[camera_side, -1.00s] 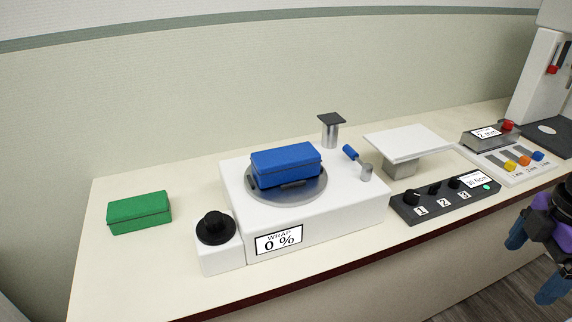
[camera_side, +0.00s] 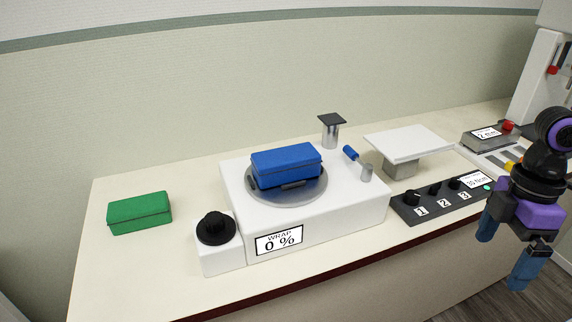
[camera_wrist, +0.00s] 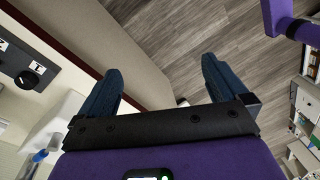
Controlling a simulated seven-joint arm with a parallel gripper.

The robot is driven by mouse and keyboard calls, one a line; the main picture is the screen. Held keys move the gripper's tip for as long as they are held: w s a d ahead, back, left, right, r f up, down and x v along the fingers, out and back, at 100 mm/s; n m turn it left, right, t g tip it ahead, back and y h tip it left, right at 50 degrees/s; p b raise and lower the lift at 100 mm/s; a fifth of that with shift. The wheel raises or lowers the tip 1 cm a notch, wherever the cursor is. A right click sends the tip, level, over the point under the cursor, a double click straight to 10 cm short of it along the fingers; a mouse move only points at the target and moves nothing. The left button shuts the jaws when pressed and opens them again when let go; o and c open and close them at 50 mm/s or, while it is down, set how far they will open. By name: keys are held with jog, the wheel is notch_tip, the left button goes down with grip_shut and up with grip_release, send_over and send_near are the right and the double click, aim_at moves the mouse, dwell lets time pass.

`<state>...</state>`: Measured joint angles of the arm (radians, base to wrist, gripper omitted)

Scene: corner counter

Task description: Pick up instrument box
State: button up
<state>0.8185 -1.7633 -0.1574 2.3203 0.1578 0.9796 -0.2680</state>
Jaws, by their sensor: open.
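Two boxes could be the instrument box; the frames do not show which. A blue box (camera_side: 287,166) rests on the round grey turntable (camera_side: 290,196) of a white machine labelled WRAP 0 %. A green box (camera_side: 139,213) lies on the counter at the left. My gripper (camera_side: 503,252) is at the far right in the side view, in front of the counter's edge, well apart from both boxes. Its blue fingers are spread and empty, also in the wrist view (camera_wrist: 160,85). Neither box is clearly seen in the wrist view.
A black knob (camera_side: 216,227) stands at the machine's front left. A dark panel with numbered knobs (camera_side: 440,201) lies right of the machine. Behind it are a white platform (camera_side: 407,142) and a short post (camera_side: 331,132). The counter between green box and wall is clear.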

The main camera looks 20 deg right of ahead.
jog(key=w+a+r+n+g+y, duration=0.1)
jog(key=w+a+r+g+y, duration=0.15)
jog(key=w+a, duration=0.65)
jog(key=n+t+y, duration=0.4)
jog(key=y, duration=0.5)
send_near(288, 153)
jog(key=x, duration=0.9)
jog(key=shift+f, duration=0.25)
jog(key=c, duration=1)
jog(key=shift+r, duration=0.1)
jog(key=c, duration=0.4)
jog(key=shift+r, duration=0.1)
